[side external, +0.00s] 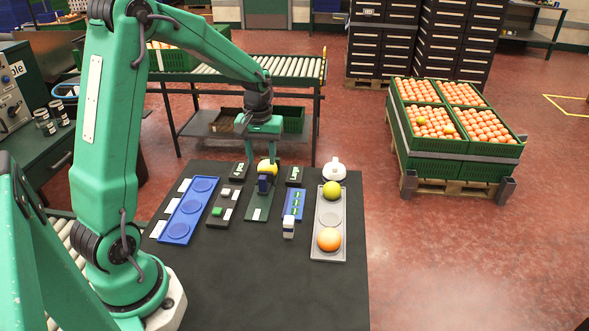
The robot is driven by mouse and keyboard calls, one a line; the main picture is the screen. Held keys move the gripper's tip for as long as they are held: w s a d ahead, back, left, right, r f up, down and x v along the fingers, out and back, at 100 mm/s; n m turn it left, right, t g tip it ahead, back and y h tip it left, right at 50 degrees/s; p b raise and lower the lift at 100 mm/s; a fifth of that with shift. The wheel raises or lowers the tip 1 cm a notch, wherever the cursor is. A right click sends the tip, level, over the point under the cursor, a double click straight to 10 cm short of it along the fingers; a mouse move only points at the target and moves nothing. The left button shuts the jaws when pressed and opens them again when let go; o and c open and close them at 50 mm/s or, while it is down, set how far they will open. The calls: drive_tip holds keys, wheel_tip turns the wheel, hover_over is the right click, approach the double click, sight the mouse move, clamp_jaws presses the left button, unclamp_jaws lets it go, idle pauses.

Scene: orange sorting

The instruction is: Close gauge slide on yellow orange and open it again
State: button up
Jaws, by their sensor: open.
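A yellow orange (268,165) sits at the far end of a dark green gauge (258,208) on the black table. A dark blue slide block (265,184) stands on the gauge just in front of the orange and hides its lower part. My gripper (264,150) is open and points down at the far end of the gauge, over or just behind the orange. Its fingers are partly hidden, and I cannot tell whether they touch the orange or the slide.
A grey tray (330,245) at right holds a yellow-green orange (332,190) and an orange one (329,239), with an empty middle hollow. A blue tray (185,212) at left has empty hollows. A small blue gauge (294,205) stands between. The table's front is clear.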

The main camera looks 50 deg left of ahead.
sight(263, 177)
drive_tip(key=shift+a+f, duration=0.2)
drive_tip(key=shift+f, duration=0.15)
drive_tip(key=shift+f, duration=3.9)
clamp_jaws()
